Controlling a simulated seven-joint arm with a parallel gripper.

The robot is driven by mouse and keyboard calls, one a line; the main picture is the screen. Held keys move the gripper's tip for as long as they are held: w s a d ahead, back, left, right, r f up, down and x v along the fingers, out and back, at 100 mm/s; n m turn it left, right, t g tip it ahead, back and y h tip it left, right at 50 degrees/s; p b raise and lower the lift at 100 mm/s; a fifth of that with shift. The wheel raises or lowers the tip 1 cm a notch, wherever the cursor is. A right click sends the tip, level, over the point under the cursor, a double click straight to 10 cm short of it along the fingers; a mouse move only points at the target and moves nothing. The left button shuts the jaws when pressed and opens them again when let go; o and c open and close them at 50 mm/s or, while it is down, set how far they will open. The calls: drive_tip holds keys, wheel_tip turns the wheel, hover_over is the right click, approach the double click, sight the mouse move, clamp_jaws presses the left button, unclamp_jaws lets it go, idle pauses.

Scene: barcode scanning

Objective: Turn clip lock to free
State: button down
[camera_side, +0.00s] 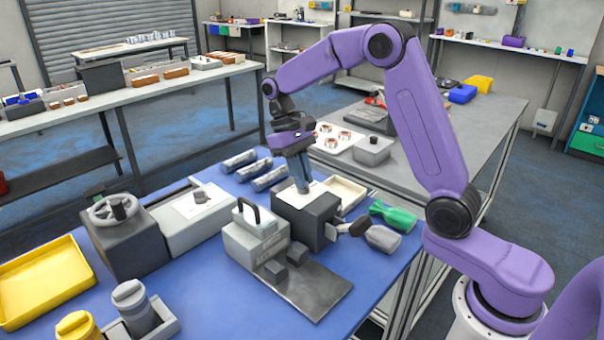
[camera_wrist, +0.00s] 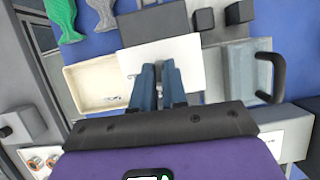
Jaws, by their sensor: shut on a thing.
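A dark grey box (camera_side: 297,218) stands on the blue table in the side view, with a white plate (camera_side: 318,190) on its top. The plate (camera_wrist: 190,62) also fills the middle of the wrist view. My gripper (camera_side: 304,189) points down onto this plate. Its blue fingers (camera_wrist: 159,70) are close together around a small grey metal part (camera_wrist: 161,80), which I take to be the clip lock. The part is mostly hidden by the fingers, so its turn angle cannot be told.
A cream tray (camera_side: 347,193) lies beside the box. A grey handled case (camera_side: 255,238) stands close in front, its black handle (camera_side: 250,210) rising. A green fish-shaped thing (camera_side: 393,216) and a grey one (camera_side: 383,238) lie to the right. Grey cylinders (camera_side: 270,178) lie behind.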

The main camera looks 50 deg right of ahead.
drive_tip(key=shift+w+r+n, duration=0.1)
drive_tip(key=shift+n, duration=0.2)
idle(0.4)
drive_tip(key=c, duration=1.2)
unclamp_jaws()
drive_tip(key=shift+o, duration=0.2)
drive_tip(key=v, duration=1.2)
drive_tip(key=shift+a, duration=0.1)
